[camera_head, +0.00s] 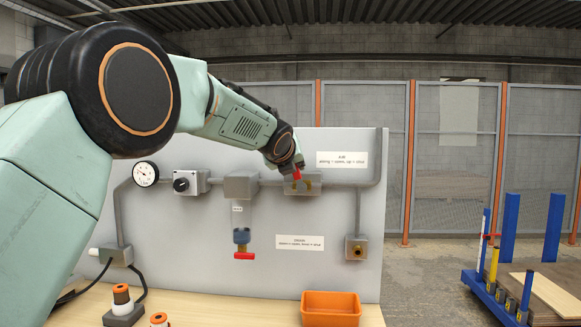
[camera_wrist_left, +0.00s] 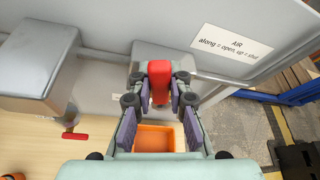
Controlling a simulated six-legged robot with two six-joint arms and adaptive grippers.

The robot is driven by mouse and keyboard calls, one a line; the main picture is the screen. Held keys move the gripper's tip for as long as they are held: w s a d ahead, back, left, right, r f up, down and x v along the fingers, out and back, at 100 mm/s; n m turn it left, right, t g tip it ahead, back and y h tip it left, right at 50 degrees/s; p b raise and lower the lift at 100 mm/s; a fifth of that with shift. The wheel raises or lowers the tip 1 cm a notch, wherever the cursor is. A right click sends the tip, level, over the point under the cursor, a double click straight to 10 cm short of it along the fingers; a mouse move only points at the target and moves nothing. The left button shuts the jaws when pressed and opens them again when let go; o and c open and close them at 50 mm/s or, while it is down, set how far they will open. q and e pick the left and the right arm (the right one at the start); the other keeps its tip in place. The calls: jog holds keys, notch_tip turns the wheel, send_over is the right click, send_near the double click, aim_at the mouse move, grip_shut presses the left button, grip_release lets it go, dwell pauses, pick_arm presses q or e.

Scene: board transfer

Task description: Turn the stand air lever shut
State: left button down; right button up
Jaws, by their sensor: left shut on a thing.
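The stand is a grey upright panel (camera_head: 320,215) with pipes and fittings. Its red air lever (camera_head: 297,174) sits on a valve block (camera_head: 315,187) at upper right, beside a label (camera_head: 342,161) reading AIR, along = open, up = shut. My left gripper (camera_head: 293,170) reaches it from the upper left. In the left wrist view the red lever (camera_wrist_left: 159,80) stands between the two fingers of my left gripper (camera_wrist_left: 159,97), which are shut on it. The fingers hide part of the lever, and its exact angle is hard to tell. My right gripper does not show.
A filter (camera_head: 241,186) with a red drain handle (camera_head: 244,256) hangs left of the lever. A gauge (camera_head: 145,174) is further left. An orange bin (camera_head: 330,308) stands on the wooden bench (camera_head: 230,309) below. A cart with blue posts (camera_head: 509,226) is at right.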

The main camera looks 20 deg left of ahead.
pick_arm(q)
jog(key=shift+w+d+r+m+y+p, duration=0.15)
jog(key=shift+d+r+m+y+p, duration=0.25)
jog(key=shift+d+m+p, duration=0.25)
jog(key=shift+w+d+m+g+y+p, duration=0.15)
jog(key=shift+d+m+g+y+p, duration=0.2)
jog(key=shift+m+y+p, duration=0.25)
jog(key=shift+f, duration=0.1)
jog(key=c, duration=1.2)
grip_release()
jog(key=shift+f, duration=0.1)
jog(key=v, duration=1.2)
